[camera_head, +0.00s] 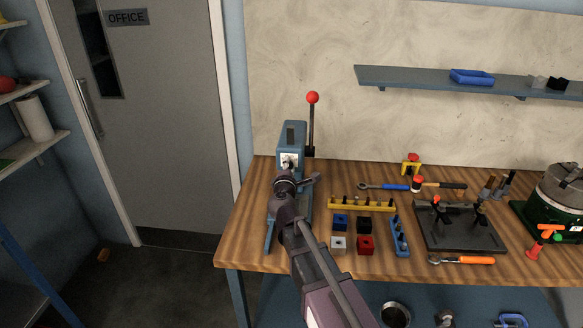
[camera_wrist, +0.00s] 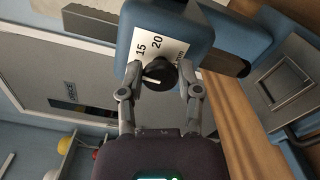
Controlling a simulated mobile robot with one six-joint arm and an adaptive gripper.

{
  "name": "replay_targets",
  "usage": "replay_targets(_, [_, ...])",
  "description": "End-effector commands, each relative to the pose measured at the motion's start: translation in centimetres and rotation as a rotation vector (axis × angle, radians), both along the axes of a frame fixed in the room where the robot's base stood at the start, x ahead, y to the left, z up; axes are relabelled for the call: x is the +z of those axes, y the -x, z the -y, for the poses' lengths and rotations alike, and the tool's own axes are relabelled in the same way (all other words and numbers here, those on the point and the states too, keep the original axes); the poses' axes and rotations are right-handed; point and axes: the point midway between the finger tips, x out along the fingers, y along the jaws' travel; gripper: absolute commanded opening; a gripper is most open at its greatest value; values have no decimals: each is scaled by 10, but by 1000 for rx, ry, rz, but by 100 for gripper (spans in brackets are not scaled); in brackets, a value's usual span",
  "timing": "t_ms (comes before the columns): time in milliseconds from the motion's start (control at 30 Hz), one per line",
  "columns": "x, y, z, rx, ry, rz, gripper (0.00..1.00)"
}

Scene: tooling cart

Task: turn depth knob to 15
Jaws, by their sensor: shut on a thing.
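The depth knob (camera_wrist: 160,76) is dark and round, with a light pointer mark on its face, on the front of a blue press (camera_head: 291,140).
The press stands at the left end of the wooden bench (camera_head: 480,272), with a red-ball lever (camera_head: 312,98) rising beside it. Right of my arm are a yellow rack (camera_head: 362,205), coloured blocks (camera_head: 366,244) and a dark fixture plate (camera_head: 460,238). A shelf (camera_head: 430,78) hangs above.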

Motion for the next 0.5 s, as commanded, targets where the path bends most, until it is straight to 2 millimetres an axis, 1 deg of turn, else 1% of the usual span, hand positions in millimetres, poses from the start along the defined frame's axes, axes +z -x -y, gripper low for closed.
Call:
replay_targets(200, [0, -1, 0, 0, -182, 6, 0])
replay_targets(500, [-1, -1, 0, 0, -338, 11, 0])
